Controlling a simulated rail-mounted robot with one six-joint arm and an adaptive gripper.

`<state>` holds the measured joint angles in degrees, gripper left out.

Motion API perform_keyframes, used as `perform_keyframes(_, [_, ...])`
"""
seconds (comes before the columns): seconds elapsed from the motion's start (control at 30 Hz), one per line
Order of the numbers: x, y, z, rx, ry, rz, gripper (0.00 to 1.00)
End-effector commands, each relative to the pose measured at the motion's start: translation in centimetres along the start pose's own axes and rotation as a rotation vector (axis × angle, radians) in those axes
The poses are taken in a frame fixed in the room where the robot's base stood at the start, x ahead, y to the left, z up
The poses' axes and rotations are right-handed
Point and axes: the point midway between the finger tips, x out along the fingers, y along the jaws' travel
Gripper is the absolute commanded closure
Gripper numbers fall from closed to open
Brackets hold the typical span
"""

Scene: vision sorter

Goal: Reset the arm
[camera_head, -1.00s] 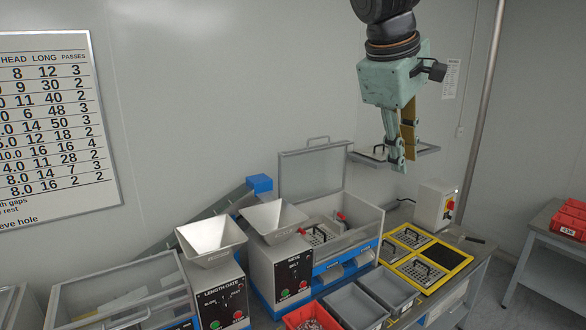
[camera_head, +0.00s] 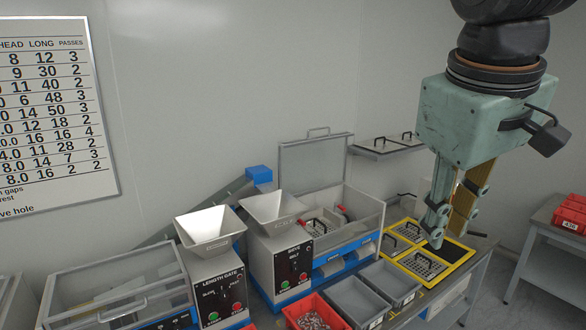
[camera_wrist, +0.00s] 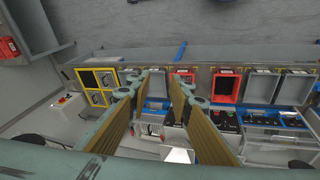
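My gripper (camera_head: 451,238) hangs with its fingers pointing down at the right of the head view. It is in front of the yellow-framed rack (camera_head: 452,262) and seems to be above it. In the wrist view my gripper (camera_wrist: 160,88) has its two fingers clearly apart with nothing between them. The sorting bench shows beyond the fingers there.
The sieve machine (camera_head: 292,275) and length gate machine (camera_head: 215,290) stand on the bench. Grey bins (camera_head: 352,302) and a red bin of small parts (camera_head: 296,318) line its front. A side table with red bins (camera_head: 570,222) is at right.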

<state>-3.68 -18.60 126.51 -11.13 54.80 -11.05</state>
Motion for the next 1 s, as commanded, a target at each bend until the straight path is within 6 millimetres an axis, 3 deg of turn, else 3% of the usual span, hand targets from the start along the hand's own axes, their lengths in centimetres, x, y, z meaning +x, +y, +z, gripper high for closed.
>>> perform_keyframes(0.6, [3.6,-7.1,12.2,0.269,0.038,-0.096,0.80])
perform_keyframes(0.8, [4.7,-9.0,14.9,0.336,0.045,-0.121,0.80])
perform_keyframes(1.0, [5.2,-9.8,16.0,0.366,0.047,-0.131,0.80])
